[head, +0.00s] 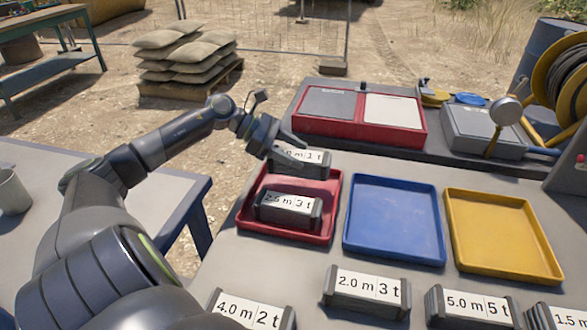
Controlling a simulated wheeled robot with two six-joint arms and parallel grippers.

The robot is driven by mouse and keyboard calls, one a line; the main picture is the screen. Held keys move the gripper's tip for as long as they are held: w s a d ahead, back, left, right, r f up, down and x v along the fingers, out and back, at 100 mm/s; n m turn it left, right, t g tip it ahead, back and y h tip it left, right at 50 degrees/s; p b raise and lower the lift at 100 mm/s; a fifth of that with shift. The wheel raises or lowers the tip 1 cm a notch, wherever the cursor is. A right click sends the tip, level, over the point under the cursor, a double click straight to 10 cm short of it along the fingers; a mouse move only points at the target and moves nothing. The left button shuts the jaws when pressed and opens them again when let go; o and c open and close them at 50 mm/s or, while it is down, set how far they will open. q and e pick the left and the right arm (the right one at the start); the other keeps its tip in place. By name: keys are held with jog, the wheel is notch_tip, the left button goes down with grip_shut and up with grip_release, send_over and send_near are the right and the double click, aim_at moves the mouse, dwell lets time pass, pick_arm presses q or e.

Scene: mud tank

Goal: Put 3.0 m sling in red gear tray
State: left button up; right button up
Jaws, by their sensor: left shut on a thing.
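My left gripper (277,148) is shut on a dark block with a white label (302,158). The gripper hides the start of the label; ".0 m 1 t" can be read. The held block shows at the back edge of the red gear tray (329,196); I cannot tell how high it is above it. A second block (288,209), its label reading about "2.5 m 3 t", lies in the front part of the red tray. My right gripper is not in view.
An empty blue tray (394,220) and yellow tray (505,235) stand right of the red one. Labelled blocks line the front: "4.0 m 2 t" (250,312), "2.0 m 3 t" (367,292), "5.0 m 5 t" (473,307), "1.5 m" (560,318). A red case (360,130) stands behind.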

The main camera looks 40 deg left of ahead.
aim_at(293, 169)
pick_arm(q)
jog(key=shift+f, duration=2.65)
jog(key=o, duration=1.5)
jog(key=shift+r, duration=0.15)
jog(key=v, duration=1.2)
